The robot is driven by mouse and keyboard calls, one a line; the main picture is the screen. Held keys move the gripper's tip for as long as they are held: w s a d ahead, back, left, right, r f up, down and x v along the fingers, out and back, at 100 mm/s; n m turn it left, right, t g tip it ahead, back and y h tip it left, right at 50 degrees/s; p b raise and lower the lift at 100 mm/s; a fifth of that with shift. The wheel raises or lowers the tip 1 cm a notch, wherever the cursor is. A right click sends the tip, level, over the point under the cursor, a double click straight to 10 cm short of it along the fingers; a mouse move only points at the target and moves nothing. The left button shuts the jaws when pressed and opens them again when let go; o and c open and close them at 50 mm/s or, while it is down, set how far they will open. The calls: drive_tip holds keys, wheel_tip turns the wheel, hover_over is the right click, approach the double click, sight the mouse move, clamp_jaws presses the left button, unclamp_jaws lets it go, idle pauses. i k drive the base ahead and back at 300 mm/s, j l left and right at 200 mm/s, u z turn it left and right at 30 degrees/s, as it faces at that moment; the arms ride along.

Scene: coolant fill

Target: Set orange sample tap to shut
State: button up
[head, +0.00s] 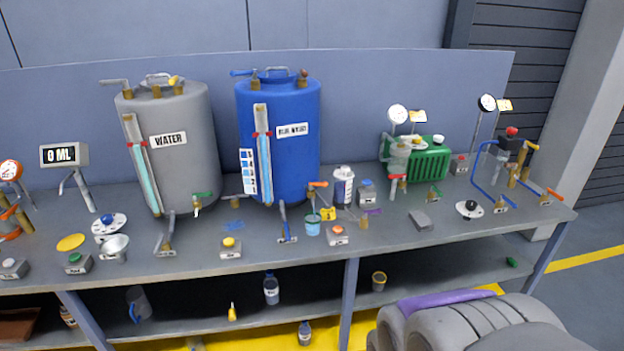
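A small tap with an orange handle (318,184) sits low at the right side of the blue tank (281,140). Its handle lies roughly level across the picture. Its brass body is small and partly unclear, and I cannot tell whether it is open or shut. A small light-blue cup (312,229) stands on the bench below it. Another orange handle (555,195) is on brass pipework at the bench's right end, and orange parts (10,213) show at the far left edge. My gripper is not in view.
The grey water tank (182,170) with a green-handled tap (202,195) stands left of the blue tank. A yellow tag (328,213), a red-button box (337,235) and bottles (343,186) crowd the orange tap. Bulky grey rounded shapes fill the lower right foreground.

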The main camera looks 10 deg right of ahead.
sight(311, 185)
drive_tip(key=i+j+z, duration=0.1)
drive_tip(key=i+z, duration=0.35)
drive_tip(key=i, duration=1)
